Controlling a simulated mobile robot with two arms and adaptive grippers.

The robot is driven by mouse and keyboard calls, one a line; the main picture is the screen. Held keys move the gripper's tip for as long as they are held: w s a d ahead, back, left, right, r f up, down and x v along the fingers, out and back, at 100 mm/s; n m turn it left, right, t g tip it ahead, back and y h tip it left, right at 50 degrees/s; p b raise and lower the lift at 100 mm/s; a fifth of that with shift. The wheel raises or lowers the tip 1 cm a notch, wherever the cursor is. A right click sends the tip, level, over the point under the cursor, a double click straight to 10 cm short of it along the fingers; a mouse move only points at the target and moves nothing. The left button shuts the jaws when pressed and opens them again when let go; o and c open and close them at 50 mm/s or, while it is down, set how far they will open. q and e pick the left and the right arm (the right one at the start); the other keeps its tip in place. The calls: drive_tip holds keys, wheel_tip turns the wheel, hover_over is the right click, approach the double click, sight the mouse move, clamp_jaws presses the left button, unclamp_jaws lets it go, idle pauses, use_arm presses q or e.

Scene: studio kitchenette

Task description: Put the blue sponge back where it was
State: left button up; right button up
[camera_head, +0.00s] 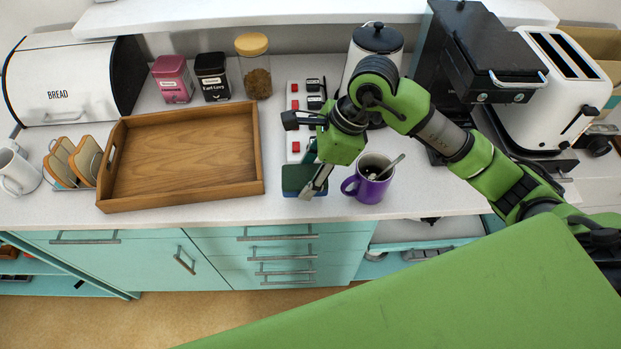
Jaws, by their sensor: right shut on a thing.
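The blue sponge (293,178) shows as a dark blue-teal block at the front of the white counter, between the wooden tray and the purple mug. My right gripper (314,184) reaches down over its right side and is shut on it. The fingers hide part of the sponge, and I cannot tell whether it touches the counter or is slightly above it. My left gripper is not in view.
A purple mug (367,181) with a spoon stands close to the right of my gripper. An empty wooden tray (185,198) lies to the left. A power strip (295,113) with red switches and plugs lies behind. The counter's front edge is near.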

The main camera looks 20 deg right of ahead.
drive_tip(key=f+p, duration=0.2)
drive_tip(key=f, duration=0.1)
drive_tip(key=shift+w+d, duration=0.2)
drive_tip(key=shift+d, duration=0.15)
drive_tip(key=shift+f, duration=0.5)
drive_tip(key=shift+f, duration=0.15)
drive_tip(key=o, duration=1.1)
drive_tip(key=shift+c, duration=0.2)
